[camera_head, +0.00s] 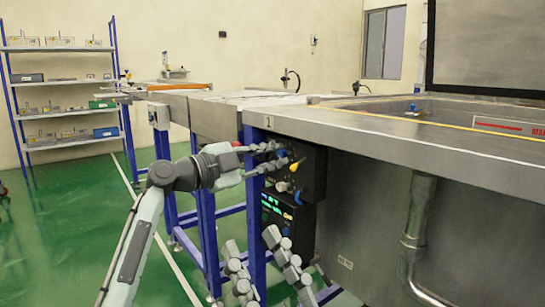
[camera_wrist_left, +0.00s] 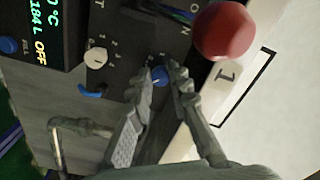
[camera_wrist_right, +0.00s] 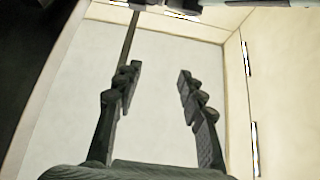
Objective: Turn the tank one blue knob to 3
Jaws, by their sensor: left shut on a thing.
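The blue knob (camera_wrist_left: 160,83) sits on the dark control panel (camera_wrist_left: 122,22) beside a label reading 1, with small numbers printed near it. My left gripper (camera_wrist_left: 161,74) has a finger on each side of the knob and is closed on it. In the head view, my left gripper (camera_head: 283,157) reaches the panel under the tank's edge. The knob's pointer is mostly hidden by the fingers, so I cannot tell its setting. My right gripper (camera_wrist_right: 155,82) is open and empty; in the head view it shows low in front of the tank (camera_head: 375,225).
A display unit (camera_wrist_left: 42,25) adjoins the panel. A metal pipe (camera_head: 418,215) runs down the tank front. Green floor (camera_head: 60,220) lies open at left.

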